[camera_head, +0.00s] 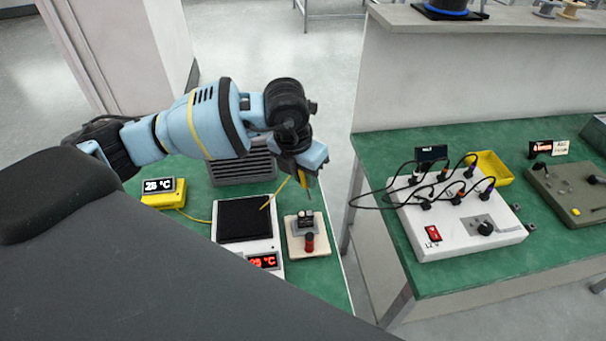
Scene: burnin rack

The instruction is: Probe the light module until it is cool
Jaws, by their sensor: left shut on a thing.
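My left gripper (303,172) is shut on a thin yellow probe (303,181), whose tip points down above a beige stand (296,247). I cannot tell whether the tip touches the block. A yellow meter (164,199) at the left reads about 25 °C, and a yellow cable leads from it. A white unit (232,248) with a black top has a red °C display, partly hidden by my body. My right gripper is not in view.
A grey finned box (240,168) stands behind the black-topped unit. Across a gap, the right green table (455,268) holds a white panel (465,238) with black cables, a yellow tray (490,167) and an olive box (570,190).

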